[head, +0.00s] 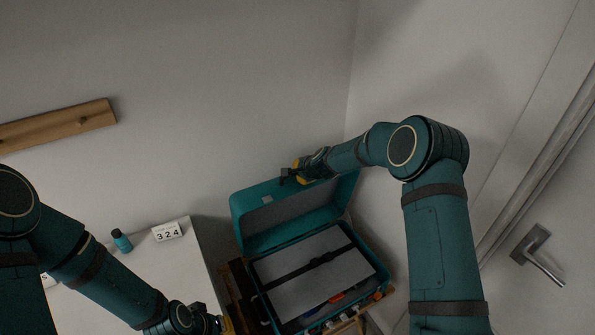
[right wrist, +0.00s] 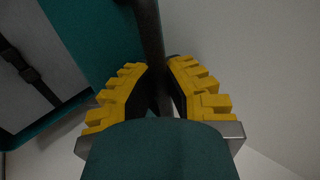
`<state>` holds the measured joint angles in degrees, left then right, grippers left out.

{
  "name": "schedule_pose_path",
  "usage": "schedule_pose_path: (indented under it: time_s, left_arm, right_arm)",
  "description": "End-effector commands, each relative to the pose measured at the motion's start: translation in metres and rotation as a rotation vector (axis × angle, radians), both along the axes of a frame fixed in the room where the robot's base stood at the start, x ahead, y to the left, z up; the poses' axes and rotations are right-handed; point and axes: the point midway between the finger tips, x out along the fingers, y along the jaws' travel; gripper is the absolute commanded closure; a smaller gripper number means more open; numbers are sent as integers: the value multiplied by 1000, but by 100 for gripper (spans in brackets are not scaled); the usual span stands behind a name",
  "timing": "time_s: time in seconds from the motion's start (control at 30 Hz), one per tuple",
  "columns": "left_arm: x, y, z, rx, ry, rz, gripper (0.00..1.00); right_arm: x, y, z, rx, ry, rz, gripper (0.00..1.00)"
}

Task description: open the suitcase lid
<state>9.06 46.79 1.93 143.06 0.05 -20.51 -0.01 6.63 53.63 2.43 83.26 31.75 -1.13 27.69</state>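The teal suitcase (head: 383,272) stands open at lower centre in the head view, with a strapped grey panel inside its base. Its lid (head: 240,222) is raised, tilted up near the wall. My right gripper (head: 292,176) is at the lid's upper edge. In the right wrist view, its yellow fingers (right wrist: 158,64) close around the dark rim of the lid (right wrist: 155,35), one on each side, with their tips against it. My left gripper (head: 222,325) is low at the bottom edge of the head view, left of the suitcase. Its fingers are mostly cut off.
A white surface (head: 185,255) at left holds a blue bottle (head: 121,240) and a block calendar (head: 167,232). A wooden peg rail (head: 60,125) is on the wall. Wooden pieces (head: 240,285) stand beside the suitcase.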

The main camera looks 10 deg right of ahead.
Motion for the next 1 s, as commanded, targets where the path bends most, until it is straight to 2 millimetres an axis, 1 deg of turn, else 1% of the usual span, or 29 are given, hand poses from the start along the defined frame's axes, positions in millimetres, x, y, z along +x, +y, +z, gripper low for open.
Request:
schedule_pose_path:
  time_s: [0.03,0.4,0.47,0.5,0.53,0.83,1.0]
  left_arm:
    - [0,0,1,0,0,0,100]
    - [0,0,1,0,0,0,100]
    - [0,0,1,0,0,0,100]
    - [0,0,1,0,0,0,100]
    - [0,0,1,0,0,0,100]
    - [0,0,1,0,0,0,100]
    - [0,0,1,0,0,0,100]
  right_arm:
    - [4,-1,8,-1,-13,-2,100]
    - [4,-2,8,-2,-13,-3,100]
    - [4,-2,8,-2,-13,-3,77]
    - [3,-2,8,-2,-12,-3,63]
    - [3,-2,7,-2,-11,-2,57]
    - [1,-1,3,-1,-3,-1,57]
    - [-7,-4,11,-1,-2,-1,57]
